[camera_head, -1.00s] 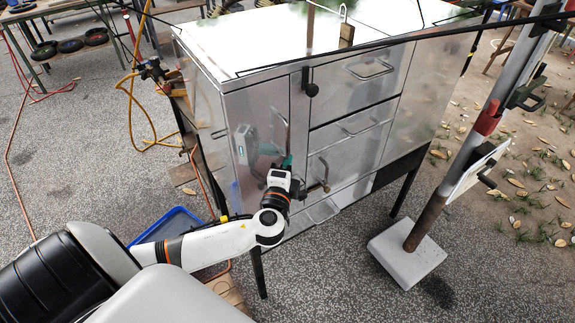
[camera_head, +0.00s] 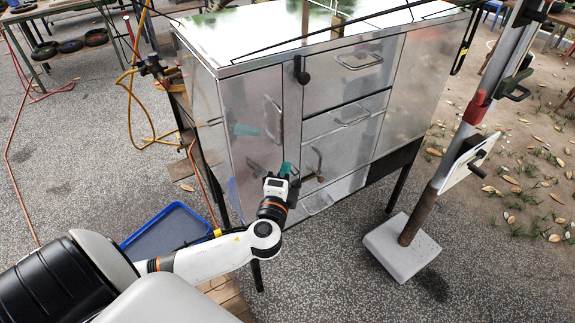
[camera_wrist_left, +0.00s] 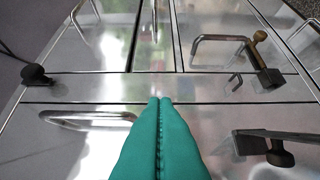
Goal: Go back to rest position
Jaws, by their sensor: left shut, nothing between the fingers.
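My left gripper (camera_head: 286,169) is in front of the lower front of the metal cabinet (camera_head: 245,115), near its lower drawers. Its teal fingers are shut with nothing between them. In the left wrist view the shut fingers (camera_wrist_left: 160,101) point at the shiny cabinet face (camera_wrist_left: 90,88), with door and drawer handles around them. I cannot tell the exact gap between the fingertips and the cabinet. My right gripper is not in view.
A post on a pale block (camera_head: 390,258) stands right of the cabinet. A yellow hose (camera_head: 130,100) hangs at the left. Open paving (camera_head: 330,280) lies in front.

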